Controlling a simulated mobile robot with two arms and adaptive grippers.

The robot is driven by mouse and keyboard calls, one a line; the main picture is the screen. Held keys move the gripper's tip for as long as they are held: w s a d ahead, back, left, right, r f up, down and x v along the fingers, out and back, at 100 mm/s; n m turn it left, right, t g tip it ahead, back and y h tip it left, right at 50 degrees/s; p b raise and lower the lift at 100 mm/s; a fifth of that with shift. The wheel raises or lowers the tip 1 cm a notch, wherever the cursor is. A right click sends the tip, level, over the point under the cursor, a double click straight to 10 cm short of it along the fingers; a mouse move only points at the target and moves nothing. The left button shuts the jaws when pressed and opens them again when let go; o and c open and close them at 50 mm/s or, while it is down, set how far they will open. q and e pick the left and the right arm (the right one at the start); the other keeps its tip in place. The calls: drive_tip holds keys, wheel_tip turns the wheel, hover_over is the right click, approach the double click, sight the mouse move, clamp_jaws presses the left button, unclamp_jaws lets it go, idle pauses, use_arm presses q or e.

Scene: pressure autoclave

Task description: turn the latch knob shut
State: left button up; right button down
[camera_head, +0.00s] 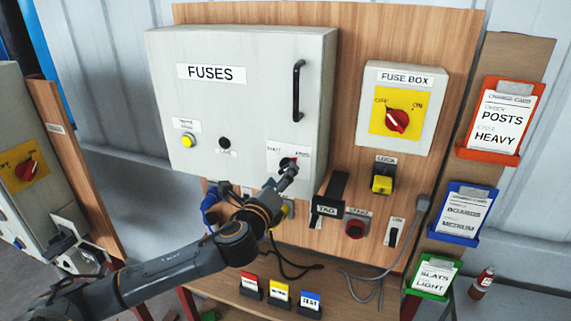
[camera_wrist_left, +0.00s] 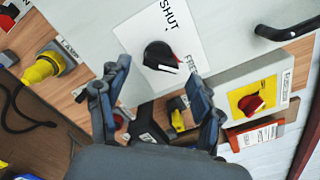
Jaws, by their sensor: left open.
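The latch knob (camera_wrist_left: 158,55) is a black round knob on a white label on the grey FUSES box door (camera_head: 235,110). Its label reads SHUT at one end and FREE at the other. A red and white mark on the knob lies on the side towards FREE. My left gripper (camera_wrist_left: 158,76) is open, with one finger to each side of the knob in the wrist view; I cannot tell whether they touch it. In the head view my left gripper (camera_head: 288,174) is at the door's lower right and partly hides the knob. My right gripper is not in view.
A black door handle (camera_head: 298,90) stands above the knob. To the right are the FUSE BOX (camera_head: 403,110) with its red switch, a yellow plug (camera_head: 382,184) and a black TAG holder (camera_head: 330,196). Coloured cards stand on the ledge below, near loose cables.

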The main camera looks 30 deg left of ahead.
sight(286, 167)
use_arm(q)
drive_tip(key=shift+p+x, duration=0.45)
drive_tip(key=shift+x, duration=1.4)
drive_tip(key=shift+c, duration=0.4)
drive_tip(key=c, duration=1)
